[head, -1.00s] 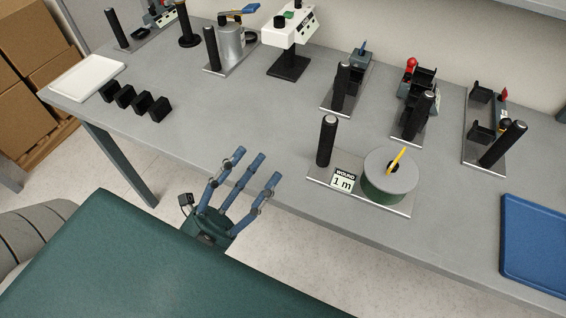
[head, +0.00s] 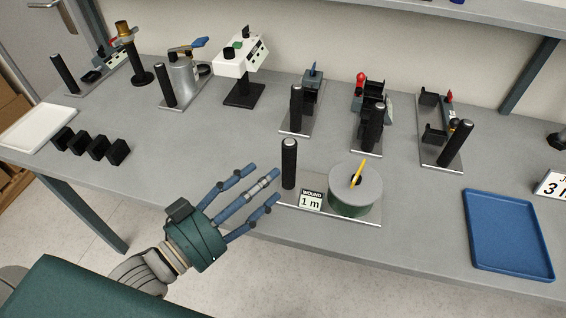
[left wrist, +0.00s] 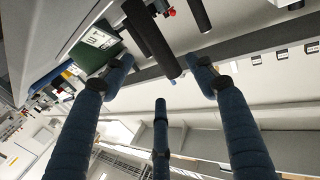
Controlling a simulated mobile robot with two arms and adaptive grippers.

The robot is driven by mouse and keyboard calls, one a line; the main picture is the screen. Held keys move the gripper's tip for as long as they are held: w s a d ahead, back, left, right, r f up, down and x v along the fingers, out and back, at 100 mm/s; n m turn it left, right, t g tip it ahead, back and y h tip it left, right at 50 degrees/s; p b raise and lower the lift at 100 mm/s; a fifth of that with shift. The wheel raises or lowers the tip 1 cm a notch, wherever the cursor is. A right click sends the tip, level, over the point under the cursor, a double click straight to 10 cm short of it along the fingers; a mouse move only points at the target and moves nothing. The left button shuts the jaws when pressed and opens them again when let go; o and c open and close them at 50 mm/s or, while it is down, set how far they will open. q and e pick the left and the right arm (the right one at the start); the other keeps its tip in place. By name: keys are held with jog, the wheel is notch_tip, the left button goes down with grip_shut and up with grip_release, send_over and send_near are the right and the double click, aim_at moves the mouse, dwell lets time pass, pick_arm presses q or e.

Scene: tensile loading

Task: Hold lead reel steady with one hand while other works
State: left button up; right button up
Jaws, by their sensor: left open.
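The lead reel (head: 356,200) is a green drum with a grey top and a yellow crank. It stands on a flat metal base (head: 335,213) near the table's front edge. The base also carries an upright black handle (head: 289,165) at its left end and a card (head: 311,200) reading "WOUND 1 m". My left gripper (head: 265,182) is open and empty. Its blue fingers point toward the black handle and end just left of it, apart from it. In the left wrist view the handle (left wrist: 150,40) shows beyond the spread fingers, with the green reel (left wrist: 95,56) beside it.
Several fixtures with black handles, such as the red-knobbed one (head: 372,115), stand behind the reel. A blue tray (head: 508,235) lies to the right. Black blocks (head: 98,147) and a white tray (head: 38,122) lie to the left.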

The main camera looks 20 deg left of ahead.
aim_at(288, 163)
pick_arm(q)
jog(key=x, duration=0.9)
jog(key=shift+w, duration=0.1)
